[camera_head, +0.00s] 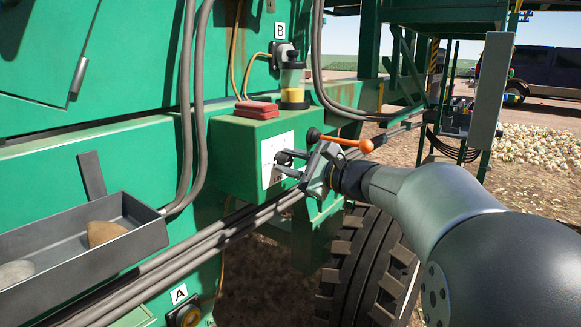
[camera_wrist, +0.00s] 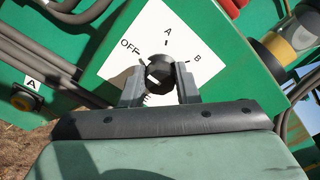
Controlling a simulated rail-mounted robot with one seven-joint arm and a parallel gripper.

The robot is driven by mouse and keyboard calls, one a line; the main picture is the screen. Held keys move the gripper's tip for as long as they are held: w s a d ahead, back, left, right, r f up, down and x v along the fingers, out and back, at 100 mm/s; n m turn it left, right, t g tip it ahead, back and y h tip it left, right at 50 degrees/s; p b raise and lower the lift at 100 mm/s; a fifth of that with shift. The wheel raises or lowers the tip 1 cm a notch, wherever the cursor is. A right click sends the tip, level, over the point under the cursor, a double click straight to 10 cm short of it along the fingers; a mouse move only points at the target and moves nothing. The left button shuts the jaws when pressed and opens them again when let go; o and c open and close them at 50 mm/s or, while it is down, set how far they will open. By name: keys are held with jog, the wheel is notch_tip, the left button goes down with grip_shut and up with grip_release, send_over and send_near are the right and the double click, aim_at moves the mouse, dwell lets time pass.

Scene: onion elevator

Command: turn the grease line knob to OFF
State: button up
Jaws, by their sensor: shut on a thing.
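The grease line knob (camera_wrist: 159,72) is a round black knob on a white plate (camera_wrist: 112,68) marked OFF, A and B. In the head view the plate (camera_head: 268,165) is on the side of a green box, and the knob is largely hidden by my gripper. My gripper (camera_head: 289,164) is at the plate and shut on the knob. In the wrist view my gripper (camera_wrist: 159,88) has one grey finger on each side of the knob. A pale mark shows on the knob's face, but I cannot tell clearly which label it points to.
Grey hoses (camera_head: 205,245) run below. A grey tray (camera_head: 60,243) is at left.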

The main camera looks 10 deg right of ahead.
jog(key=o, duration=1)
jog(key=v, duration=1.7)
jog(key=shift+s+d, duration=0.15)
jog(key=shift+s, duration=0.05)
jog(key=s+a+f+n+g+h+p, duration=0.1)
jog(key=s+a+f+n+g+p, duration=0.35)
jog(key=a, duration=0.25)
jog(key=s+a+f+n+g+h+p, duration=0.25)
jog(key=s+a+g+p, duration=0.2)
jog(key=a, duration=0.25)
jog(key=s+f+n+g+h+p, duration=0.1)
jog(key=s+n+h+p, duration=0.1)
jog(key=s+n, duration=0.1)
jog(key=s+d+f+n+g+h+p, duration=0.1)
jog(key=s+f+n+h+p, duration=0.1)
jog(key=s+n+h+p, duration=0.1)
jog(key=s+f+n+g+h+p, duration=0.2)
jog(key=s+n+h+p, duration=0.1)
jog(key=n, duration=0.3)
jog(key=shift+s+d+f, duration=0.1)
jog(key=shift+s+d, duration=0.05)
jog(key=shift+s, duration=0.3)
jog(key=shift+s+d+f, duration=0.1)
jog(key=shift+s+d, duration=0.1)
jog(key=shift+s, duration=0.25)
